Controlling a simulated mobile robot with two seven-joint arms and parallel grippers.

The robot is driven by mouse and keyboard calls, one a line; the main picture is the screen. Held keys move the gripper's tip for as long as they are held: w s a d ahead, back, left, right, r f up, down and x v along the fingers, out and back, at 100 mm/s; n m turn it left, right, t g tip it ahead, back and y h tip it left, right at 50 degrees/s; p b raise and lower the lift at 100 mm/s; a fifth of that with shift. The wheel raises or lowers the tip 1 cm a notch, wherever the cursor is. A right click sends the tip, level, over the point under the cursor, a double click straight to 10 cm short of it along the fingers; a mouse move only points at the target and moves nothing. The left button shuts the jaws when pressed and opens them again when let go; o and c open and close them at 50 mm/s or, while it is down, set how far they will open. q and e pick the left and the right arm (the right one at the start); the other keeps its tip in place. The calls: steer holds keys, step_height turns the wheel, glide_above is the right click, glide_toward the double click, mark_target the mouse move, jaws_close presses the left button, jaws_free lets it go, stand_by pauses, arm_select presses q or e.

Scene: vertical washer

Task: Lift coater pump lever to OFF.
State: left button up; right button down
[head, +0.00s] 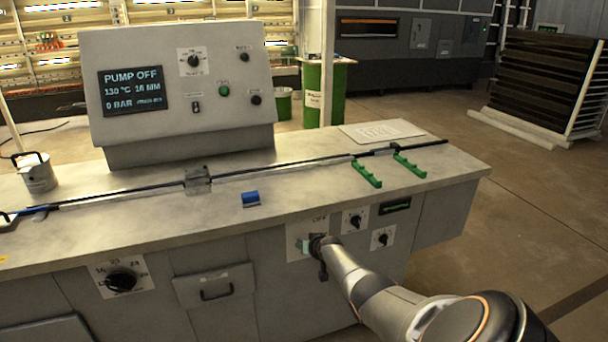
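The coater pump lever's pale plate (294,232), marked OFF at its top, is on the front of the bench, right of centre. My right arm comes in from the lower right, and its dark gripper (318,250) is in front of this plate. The gripper and wrist hide most of the lever, so its position and any contact are unclear. A small pale green piece shows beside the gripper; I cannot tell what it belongs to. The gripper's opening is too small and covered to judge. The display (136,90) reads PUMP OFF and 0 BAR. My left gripper is not in view.
Two black knobs (355,221) (381,239) are right of the lever plate. A large dial (121,281) and a handled drawer (215,287) are left of it. Green brackets (366,173), a long rod and a blue block (250,198) lie on the bench top (330,205).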

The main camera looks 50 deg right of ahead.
stand_by(0.6)
steer(key=c, duration=0.6)
jaws_free()
steer(key=shift+c, duration=0.2)
steer(key=shift+r, duration=0.1)
steer(key=p+v, duration=0.2)
steer(key=p, duration=0.1)
steer(key=shift+s+a+r, duration=0.1)
steer(key=shift+r, duration=0.25)
steer(key=shift+s+f, duration=0.15)
steer(key=v, duration=0.9)
steer(key=shift+s+r, duration=0.2)
steer(key=shift+r, duration=0.05)
